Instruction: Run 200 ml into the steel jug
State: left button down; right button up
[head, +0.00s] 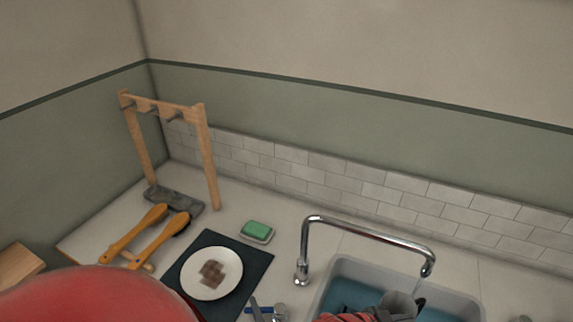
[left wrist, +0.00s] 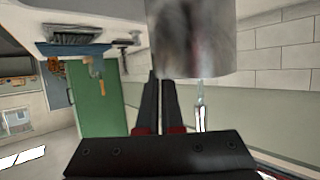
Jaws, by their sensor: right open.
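The steel jug (left wrist: 192,38) is large and close in the left wrist view, cut by the top edge. My left gripper (left wrist: 160,78) has its dark fingers close together against the jug's side and seems shut on it. The jug hides part of the fingertips, and its inside and water level are hidden. In the head view, the chrome tap (head: 368,228) arches over the sink (head: 345,268), and a thin pale stream (head: 417,286) falls from its spout.
Blue water (head: 345,297) shows in the sink. Left of it are a dark mat (head: 258,262) with a white plate (head: 197,284), a green sponge (head: 257,230), wooden-handled brushes (head: 135,231) and a wooden rack (head: 208,155). A blue-handled item (head: 262,311) lies near the front.

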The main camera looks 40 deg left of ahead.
jog(key=shift+c, duration=0.3)
grip_shut()
dwell(1.2)
